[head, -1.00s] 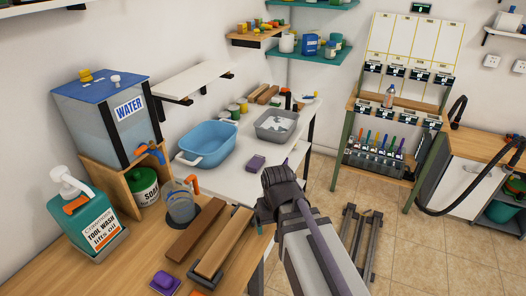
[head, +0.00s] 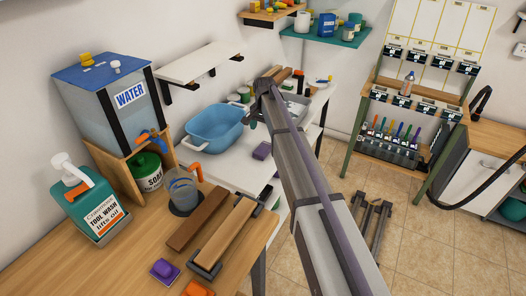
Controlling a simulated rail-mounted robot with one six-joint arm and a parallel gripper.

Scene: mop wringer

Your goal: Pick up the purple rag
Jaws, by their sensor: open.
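Two purple things are in the head view. A small purple block-like piece (head: 262,151) lies on the white counter, right of the blue basin. A brighter purple piece with a raised middle (head: 164,270) lies on the wooden bench at the front; I cannot tell for certain which is the rag.
The water tank (head: 105,105), tool wash bottle (head: 95,210) and glass jar (head: 183,190) stand on the left. Wooden bars (head: 232,235) lie on the bench, and an orange piece (head: 198,288) sits at its front edge. My arm hides part of the grey tray (head: 296,106).

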